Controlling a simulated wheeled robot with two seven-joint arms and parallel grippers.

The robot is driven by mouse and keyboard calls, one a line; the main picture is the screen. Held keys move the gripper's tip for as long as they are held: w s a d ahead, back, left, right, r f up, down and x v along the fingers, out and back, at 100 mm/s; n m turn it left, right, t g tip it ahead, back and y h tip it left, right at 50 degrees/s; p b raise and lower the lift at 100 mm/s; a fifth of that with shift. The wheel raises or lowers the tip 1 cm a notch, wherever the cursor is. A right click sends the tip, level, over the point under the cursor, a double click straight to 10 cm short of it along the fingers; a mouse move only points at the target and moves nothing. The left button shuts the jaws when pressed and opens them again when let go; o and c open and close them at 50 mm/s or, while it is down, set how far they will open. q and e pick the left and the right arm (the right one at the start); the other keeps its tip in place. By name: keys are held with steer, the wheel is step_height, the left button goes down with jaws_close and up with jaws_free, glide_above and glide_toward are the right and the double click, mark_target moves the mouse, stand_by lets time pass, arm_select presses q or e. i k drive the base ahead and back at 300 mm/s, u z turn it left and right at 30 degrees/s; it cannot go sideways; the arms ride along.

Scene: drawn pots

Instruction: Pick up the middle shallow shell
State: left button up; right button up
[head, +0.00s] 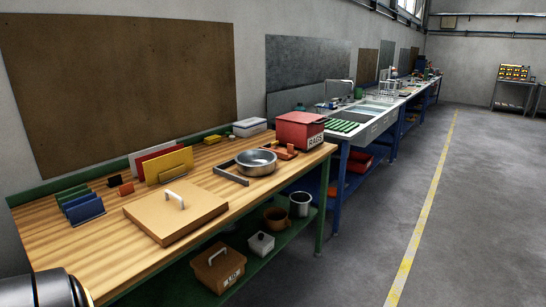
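One shallow round metal shell (257,163) shows in the head view, open side up on the wooden bench (85,243), right of its middle. Its wall is silver and its inside is darker. It is the only shallow metal shell that I can make out, so I cannot tell which one is the middle one. A dark angled bar (231,175) lies beside it on the left. Neither gripper is in view. A dark rounded part at the bottom left corner looks like part of my arm.
A tan board with a handle (176,211) lies at the bench front. A red box (299,131) stands at the far end. The lower shelf holds a brown box (218,270) and several pots. The floor right is clear.

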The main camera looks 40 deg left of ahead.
mark_target(251, 163)
steer(key=u, duration=0.5)
steer(key=i, duration=1.7)
steer(key=u, duration=1.05)
